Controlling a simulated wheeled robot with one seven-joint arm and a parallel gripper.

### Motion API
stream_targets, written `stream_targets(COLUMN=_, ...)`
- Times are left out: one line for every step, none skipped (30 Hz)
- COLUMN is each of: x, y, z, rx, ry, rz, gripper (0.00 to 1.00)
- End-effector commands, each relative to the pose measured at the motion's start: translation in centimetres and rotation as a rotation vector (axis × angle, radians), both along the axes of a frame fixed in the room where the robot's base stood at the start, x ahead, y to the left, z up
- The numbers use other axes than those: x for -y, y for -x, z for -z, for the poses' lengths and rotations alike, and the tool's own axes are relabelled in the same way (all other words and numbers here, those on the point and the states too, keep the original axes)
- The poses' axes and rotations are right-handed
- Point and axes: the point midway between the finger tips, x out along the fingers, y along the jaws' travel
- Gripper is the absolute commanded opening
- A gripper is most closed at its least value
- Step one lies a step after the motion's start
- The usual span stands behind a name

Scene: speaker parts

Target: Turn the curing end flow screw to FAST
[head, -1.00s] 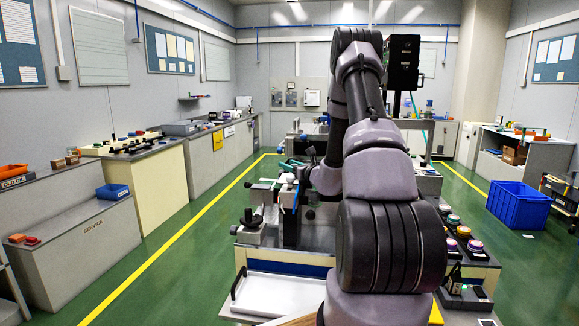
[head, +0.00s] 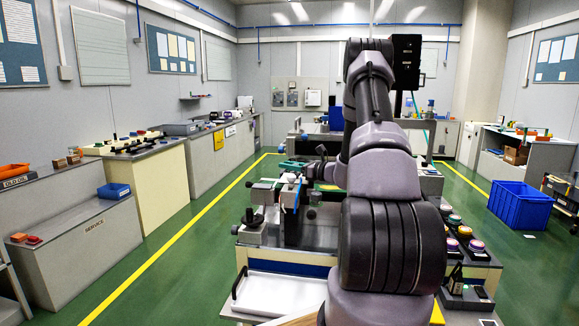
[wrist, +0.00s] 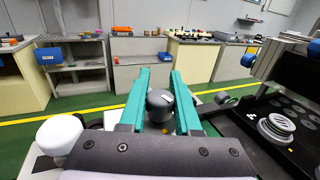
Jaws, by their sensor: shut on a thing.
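My gripper (wrist: 160,86) shows two teal fingers in the wrist view. They are shut on a dark grey round knob (wrist: 159,105) with a small light mark on top, which looks like the flow screw. The fingers lie on its left and right sides. No FAST label or scale can be read, and I cannot tell which setting the mark points to. In the head view, the teal gripper (head: 291,164) is small above the bench machine, and the knob cannot be made out there.
A white rounded cap (wrist: 60,133) stands left of my gripper in the wrist view. A black panel with a ribbed round part (wrist: 277,126) lies to the right. A white tray (head: 283,294) and several coloured buttons (head: 464,231) are on the near bench. Green floor is open to the left.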

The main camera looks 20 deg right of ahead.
Motion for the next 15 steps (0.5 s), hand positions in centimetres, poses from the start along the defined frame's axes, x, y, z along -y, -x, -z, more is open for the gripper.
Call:
stream_targets(x=0.14, y=0.03, z=0.05, rx=0.001, ry=0.001, rz=-0.042, gripper=0.0)
stream_targets(x=0.09, y=0.07, z=0.04, rx=0.001, ry=0.002, rz=-0.071, gripper=0.0)
stream_targets(x=-0.03, y=0.14, z=0.05, rx=0.002, ry=0.001, rz=-0.11, gripper=0.0)
stream_targets(x=-0.1, y=0.22, z=0.09, rx=0.0, ry=0.001, rz=-0.138, gripper=0.0)
stream_targets(x=-0.13, y=0.26, z=0.08, rx=0.001, ry=0.002, rz=-0.166, gripper=0.0)
stream_targets(x=-0.2, y=0.34, z=0.04, rx=0.001, ry=0.0, rz=-0.204, gripper=0.0)
stream_targets(x=-0.28, y=0.42, z=0.06, rx=0.002, ry=0.001, rz=-0.233, gripper=0.0)
stream_targets(x=-0.35, y=0.45, z=0.07, rx=0.002, ry=0.001, rz=-0.262, gripper=0.0)
stream_targets(x=-0.44, y=0.54, z=0.06, rx=0.001, ry=-0.001, rz=-0.299, gripper=0.0)
stream_targets(x=-0.5, y=0.61, z=0.07, rx=0.002, ry=0.001, rz=-0.328, gripper=0.0)
stream_targets(x=-0.52, y=0.68, z=0.04, rx=0.002, ry=0.001, rz=-0.356, gripper=0.0)
stream_targets(x=-0.58, y=0.77, z=0.08, rx=0.001, ry=0.0, rz=-0.394, gripper=0.0)
stream_targets(x=-0.65, y=0.84, z=0.05, rx=0.001, ry=-0.001, rz=-0.422, gripper=0.0)
stream_targets(x=-0.67, y=0.91, z=0.04, rx=0.002, ry=0.001, rz=-0.451, gripper=0.0)
stream_targets(x=-0.75, y=1.01, z=0.06, rx=0.002, ry=-0.001, rz=-0.489, gripper=0.0)
